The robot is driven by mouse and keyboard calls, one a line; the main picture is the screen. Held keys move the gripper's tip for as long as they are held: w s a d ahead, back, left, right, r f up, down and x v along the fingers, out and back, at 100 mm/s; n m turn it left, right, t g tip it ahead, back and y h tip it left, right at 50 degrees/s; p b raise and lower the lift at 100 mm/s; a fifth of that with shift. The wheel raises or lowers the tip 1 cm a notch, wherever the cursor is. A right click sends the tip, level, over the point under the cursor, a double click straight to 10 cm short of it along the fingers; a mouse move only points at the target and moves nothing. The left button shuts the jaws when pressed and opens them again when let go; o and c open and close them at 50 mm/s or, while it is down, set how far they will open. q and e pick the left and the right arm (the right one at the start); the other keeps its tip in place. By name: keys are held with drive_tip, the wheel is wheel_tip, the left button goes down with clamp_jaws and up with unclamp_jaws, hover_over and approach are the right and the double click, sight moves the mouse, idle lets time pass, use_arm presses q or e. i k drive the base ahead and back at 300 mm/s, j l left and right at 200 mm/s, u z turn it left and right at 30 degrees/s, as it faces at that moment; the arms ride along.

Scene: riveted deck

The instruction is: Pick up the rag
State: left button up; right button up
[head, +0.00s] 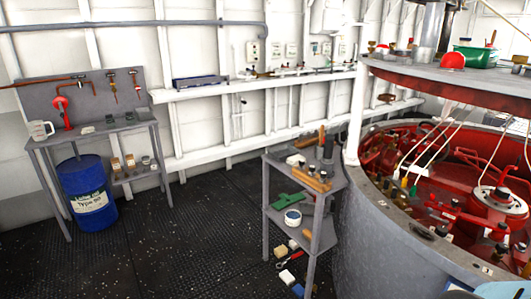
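I cannot make out a rag for certain. A small whitish item (296,159) lies on the top shelf of the grey metal stand (265,215) in the middle; it is too small to tell whether it is cloth. Another pale item (287,277) lies low down at the foot of the same stand. Neither of my grippers shows in the head view.
A grey workbench (95,132) stands at the left with a blue drum (86,196) under its front. A large round machine (385,235) with red parts inside fills the right. A wall ledge (225,88) carries small items. Dark floor (190,245) is clear between workbench and stand.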

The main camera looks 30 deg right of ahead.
sight(293, 161)
drive_tip(key=i+z, duration=0.35)
drive_tip(key=i, duration=0.3)
drive_tip(key=i+j+z, duration=0.1)
drive_tip(key=i+z, duration=0.2)
drive_tip(key=i, duration=0.35)
drive_tip(key=i+z, duration=0.2)
drive_tip(key=i, duration=0.75)
drive_tip(key=u, duration=0.35)
